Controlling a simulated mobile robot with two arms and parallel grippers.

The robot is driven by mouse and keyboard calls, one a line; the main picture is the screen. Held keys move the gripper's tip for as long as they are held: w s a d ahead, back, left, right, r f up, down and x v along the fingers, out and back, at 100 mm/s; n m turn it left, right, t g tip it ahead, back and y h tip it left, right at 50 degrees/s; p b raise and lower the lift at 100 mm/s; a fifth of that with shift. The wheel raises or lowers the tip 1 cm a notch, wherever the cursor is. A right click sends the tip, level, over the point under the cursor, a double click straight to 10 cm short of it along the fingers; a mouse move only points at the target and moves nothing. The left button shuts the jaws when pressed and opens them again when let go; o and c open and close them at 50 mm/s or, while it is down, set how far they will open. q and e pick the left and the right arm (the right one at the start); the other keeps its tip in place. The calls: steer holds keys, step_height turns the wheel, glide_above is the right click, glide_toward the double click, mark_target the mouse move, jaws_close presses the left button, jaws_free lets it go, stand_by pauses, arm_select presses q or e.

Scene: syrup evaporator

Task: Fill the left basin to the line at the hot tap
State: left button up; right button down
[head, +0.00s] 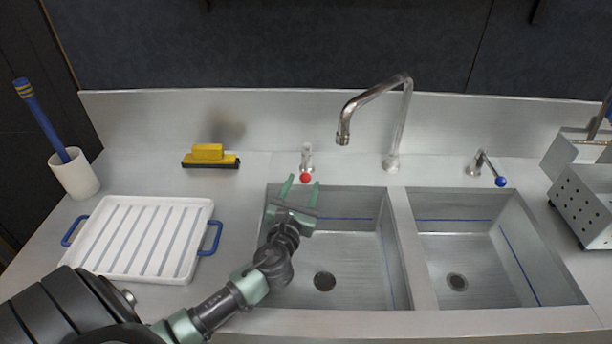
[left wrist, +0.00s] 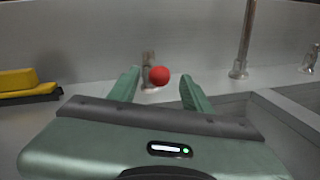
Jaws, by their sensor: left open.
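The left basin (head: 350,265) is a steel sink with a blue fill line (head: 345,219) on its back wall and a dark drain in its floor. I see no water in it. The hot tap (head: 306,160) has a red ball on its lever and stands behind this basin; it also shows in the left wrist view (left wrist: 159,76). The curved spout (head: 375,92) ends above the back of the left basin. My left gripper (head: 302,183) is open, its fingertips on either side of the red ball in the picture. I cannot tell if they touch it. My right gripper is not in view.
A right basin (head: 475,265) with blue lines and a blue-knobbed tap (head: 488,168) are to the right. A white rack tray (head: 150,202), a yellow scraper (head: 209,155) and a cup (head: 75,175) with a blue brush stand left. A perforated steel box (head: 585,205) is far right.

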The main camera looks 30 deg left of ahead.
mark_target(304, 182)
arm_select(q)
steer(key=x, duration=0.4)
steer(key=shift+f, duration=0.1)
jaws_close()
stand_by(1.4)
